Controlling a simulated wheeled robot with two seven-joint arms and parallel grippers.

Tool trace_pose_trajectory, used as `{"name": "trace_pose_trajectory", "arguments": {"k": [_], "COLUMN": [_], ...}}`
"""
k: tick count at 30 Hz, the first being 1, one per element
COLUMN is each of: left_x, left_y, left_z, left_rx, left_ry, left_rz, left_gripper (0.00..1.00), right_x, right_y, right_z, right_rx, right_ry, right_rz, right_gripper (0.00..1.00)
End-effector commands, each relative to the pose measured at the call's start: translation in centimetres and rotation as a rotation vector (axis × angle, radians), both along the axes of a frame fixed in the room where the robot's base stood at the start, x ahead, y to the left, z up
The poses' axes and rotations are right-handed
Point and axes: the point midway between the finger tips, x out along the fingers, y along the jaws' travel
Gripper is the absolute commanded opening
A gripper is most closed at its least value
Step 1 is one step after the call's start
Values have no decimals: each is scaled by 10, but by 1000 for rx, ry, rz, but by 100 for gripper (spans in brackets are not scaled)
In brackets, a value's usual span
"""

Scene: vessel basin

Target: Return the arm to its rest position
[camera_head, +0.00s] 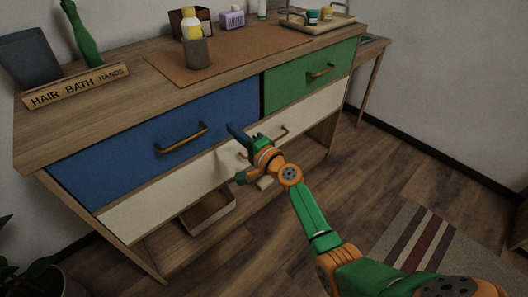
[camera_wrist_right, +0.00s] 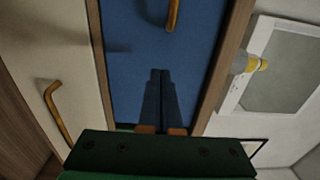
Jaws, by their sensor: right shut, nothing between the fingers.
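My right arm comes in from the lower right of the head view, green and orange. Its gripper (camera_head: 234,130) is in front of the dresser, near the right end of the blue drawer (camera_head: 130,145). In the right wrist view the two dark fingers (camera_wrist_right: 160,76) are together and empty, pointing at the blue drawer front (camera_wrist_right: 135,70). The blue drawer's brass handle (camera_head: 181,138) is apart from the fingers. All the drawers look shut. My left gripper is in neither view.
The dresser top holds a grey cup with a yellow bottle (camera_head: 193,28), a green bottle (camera_head: 84,38), a lettered sign (camera_head: 77,87) and a tray (camera_head: 312,27) at the right. An open box (camera_head: 207,213) sits on the lower shelf. Floor beside a striped rug (camera_head: 432,246) is clear.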

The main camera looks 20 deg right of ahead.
Motion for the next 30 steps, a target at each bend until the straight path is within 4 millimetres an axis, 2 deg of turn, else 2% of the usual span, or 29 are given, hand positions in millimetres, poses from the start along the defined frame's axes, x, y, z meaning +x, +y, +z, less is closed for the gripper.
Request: {"name": "trace_pose_trajectory", "arguments": {"k": [3,13,16,20,22,23,26,27,29,30], "left_x": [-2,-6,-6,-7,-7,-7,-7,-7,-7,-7], "left_y": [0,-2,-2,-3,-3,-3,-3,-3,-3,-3], "left_z": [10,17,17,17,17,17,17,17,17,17], "left_rx": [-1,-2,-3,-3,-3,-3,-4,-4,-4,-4], "left_ry": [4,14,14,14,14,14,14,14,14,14], "left_rz": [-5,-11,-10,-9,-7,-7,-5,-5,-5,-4], "left_gripper": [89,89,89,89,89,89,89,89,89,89], "right_x": [-17,-73,-83,-87,-87,-88,-100,-112,-139,-162], "right_y": [-6,-27,-30,-31,-31,-32,-34,-35,-37,-39], "right_z": [3,-1,-1,-1,-10,-20,-93,-132,-192,-229], "right_rx": [-4,-3,-3,-2,-20,-42,-207,-308,-475,-587], "right_ry": [3,3,3,3,20,40,179,254,369,438], "right_rz": [1,0,1,2,-2,-6,-17,-11,23,61], "right_gripper": [0,0,0,0,0,0,0,0,0,0]}}
